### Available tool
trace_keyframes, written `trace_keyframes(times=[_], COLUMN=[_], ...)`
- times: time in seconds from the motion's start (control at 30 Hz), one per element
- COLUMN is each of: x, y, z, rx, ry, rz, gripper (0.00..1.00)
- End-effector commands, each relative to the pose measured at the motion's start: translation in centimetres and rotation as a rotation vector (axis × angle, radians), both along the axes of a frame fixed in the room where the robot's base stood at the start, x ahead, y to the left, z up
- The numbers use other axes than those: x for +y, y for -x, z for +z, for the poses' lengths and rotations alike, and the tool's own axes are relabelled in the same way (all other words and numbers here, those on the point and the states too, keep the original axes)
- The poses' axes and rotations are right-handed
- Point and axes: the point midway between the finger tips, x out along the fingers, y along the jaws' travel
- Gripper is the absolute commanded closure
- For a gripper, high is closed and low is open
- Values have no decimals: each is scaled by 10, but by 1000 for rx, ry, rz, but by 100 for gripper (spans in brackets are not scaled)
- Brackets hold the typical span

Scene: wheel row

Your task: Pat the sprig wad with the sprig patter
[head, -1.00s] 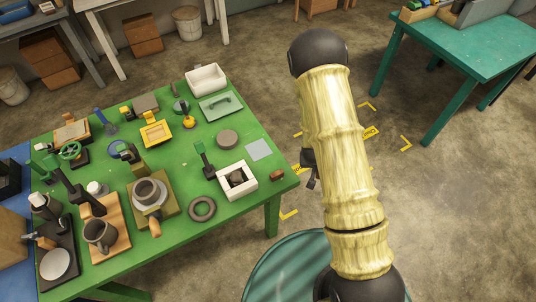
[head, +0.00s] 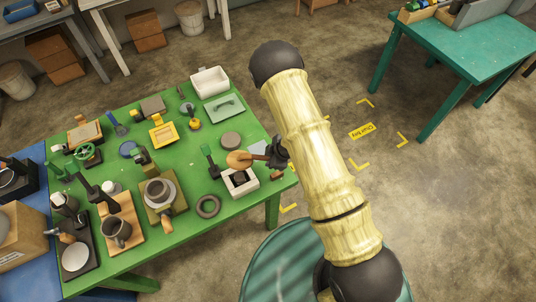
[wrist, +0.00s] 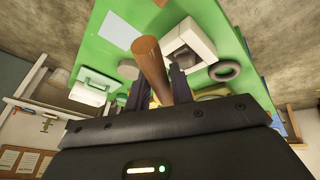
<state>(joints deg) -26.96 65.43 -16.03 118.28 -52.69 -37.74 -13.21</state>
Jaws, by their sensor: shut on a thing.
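My gripper (head: 277,153) is shut on the sprig patter (head: 239,159), a wooden tool with a rounded orange-brown head pointing left in the head view. In the wrist view the patter's brown shaft (wrist: 148,62) rises between my two fingers (wrist: 157,88). The sprig wad (head: 239,179) appears to be the dark grey lump in the recess of a white square block (head: 240,190) on the green table. The patter's head is above and behind the block in the head view, apart from the wad. The white block also shows in the wrist view (wrist: 203,47), partly behind the patter.
A green-handled tool (head: 210,158) stands close left of the block. A grey ring (head: 208,206), a round grey disc (head: 230,139) and a small brown block (head: 277,175) lie around it. The table's right edge is close.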

Motion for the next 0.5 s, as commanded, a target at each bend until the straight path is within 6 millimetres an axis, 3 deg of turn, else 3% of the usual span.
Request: trace_keyframes(times=[0.13,0.5], x=[9,8], y=[8,8], z=[4,3], rx=[8,9], ry=[-4,-6], rz=[100,106], gripper=[100,100])
